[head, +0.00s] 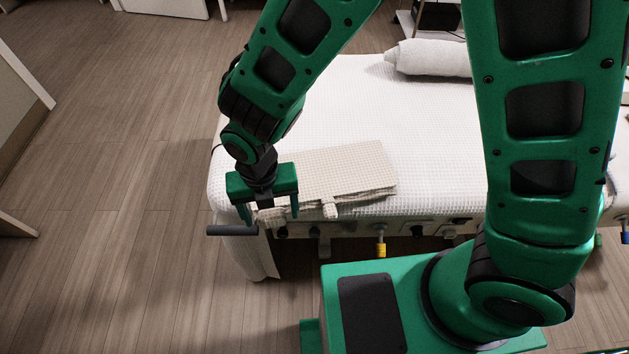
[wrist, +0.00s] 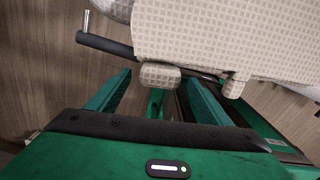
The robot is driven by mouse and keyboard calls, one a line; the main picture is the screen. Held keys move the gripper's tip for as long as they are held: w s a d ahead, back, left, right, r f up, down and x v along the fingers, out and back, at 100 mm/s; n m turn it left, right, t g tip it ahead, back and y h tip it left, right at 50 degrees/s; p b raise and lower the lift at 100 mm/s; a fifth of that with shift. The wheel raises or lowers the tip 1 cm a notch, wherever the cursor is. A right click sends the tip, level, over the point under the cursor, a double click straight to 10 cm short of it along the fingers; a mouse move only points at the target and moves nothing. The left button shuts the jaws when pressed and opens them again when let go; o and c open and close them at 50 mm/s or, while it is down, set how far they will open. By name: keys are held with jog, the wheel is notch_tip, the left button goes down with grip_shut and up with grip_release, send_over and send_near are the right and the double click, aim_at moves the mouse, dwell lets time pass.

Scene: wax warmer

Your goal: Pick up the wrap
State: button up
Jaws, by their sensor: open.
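The wrap (head: 345,172) is a folded beige cloth with a fine grid pattern, lying flat at the front left corner of the white bed. It also fills the top of the wrist view (wrist: 225,38). Two short rolled tabs of the same cloth stick out from its near edge. My gripper (head: 268,211) is open at the wrap's near left corner. In the wrist view one tab (wrist: 160,75) shows between the fingertips, with space on both sides. I cannot tell how deep it sits between them.
The bed (head: 430,150) has a white waffle cover, with a rolled white towel (head: 430,57) at its far end. A dark bar (head: 232,230) juts out just below my gripper, close to the fingers. Knobs and a yellow fitting (head: 381,247) line the bed's front. Open wooden floor (head: 110,180) lies left.

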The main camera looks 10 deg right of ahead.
jog(key=shift+f, duration=1.3)
jog(key=c, duration=1.4)
jog(key=shift+r, duration=0.2)
